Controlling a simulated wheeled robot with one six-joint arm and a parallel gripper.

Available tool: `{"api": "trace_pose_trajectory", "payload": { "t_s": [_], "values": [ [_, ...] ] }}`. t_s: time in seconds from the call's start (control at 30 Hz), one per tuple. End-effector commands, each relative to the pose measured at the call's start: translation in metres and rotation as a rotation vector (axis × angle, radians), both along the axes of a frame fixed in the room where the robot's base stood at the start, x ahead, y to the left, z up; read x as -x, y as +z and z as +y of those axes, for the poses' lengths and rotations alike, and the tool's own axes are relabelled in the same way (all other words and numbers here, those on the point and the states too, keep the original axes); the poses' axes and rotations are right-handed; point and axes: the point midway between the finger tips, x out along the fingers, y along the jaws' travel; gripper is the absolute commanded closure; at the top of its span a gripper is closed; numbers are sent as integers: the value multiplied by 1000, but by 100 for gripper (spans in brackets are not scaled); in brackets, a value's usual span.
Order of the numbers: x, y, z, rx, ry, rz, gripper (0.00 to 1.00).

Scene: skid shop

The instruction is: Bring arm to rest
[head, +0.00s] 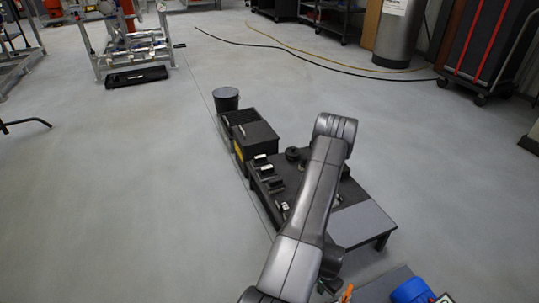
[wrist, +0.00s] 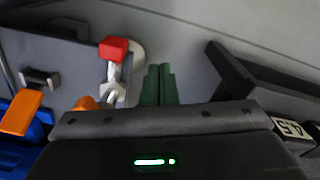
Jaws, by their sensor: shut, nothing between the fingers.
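My gripper (wrist: 159,72) shows in the wrist view as two green fingers side by side, shut with nothing between them. In the head view my arm reaches across the low black table, and the gripper itself cannot be made out clearly there. In the wrist view a small metal fitting with a red cap (wrist: 114,48) is left of the fingers, apart from them.
The black table (head: 366,232) carries several small dark parts; dark boxes (head: 254,138) and a round bin (head: 226,99) stand behind. A blue object (head: 412,291) is at bottom right. Hoses (head: 335,67) cross the floor at the back.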

Motion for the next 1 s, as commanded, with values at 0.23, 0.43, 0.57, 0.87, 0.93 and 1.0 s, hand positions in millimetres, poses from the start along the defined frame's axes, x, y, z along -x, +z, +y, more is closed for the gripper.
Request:
{"api": "trace_pose_trajectory", "payload": {
  "t_s": [0.23,0.43,0.57,0.87,0.93,1.0],
  "values": [
    [-10,-13,-11,2,1,-5,100],
    [-36,-13,-30,1,-2,-2,100],
    [-44,-14,-42,0,-3,-1,100],
    [-49,-15,-51,0,1,0,100],
    [-49,-15,-51,0,1,0,100],
    [-49,-15,-51,0,1,0,100]
  ]
}}
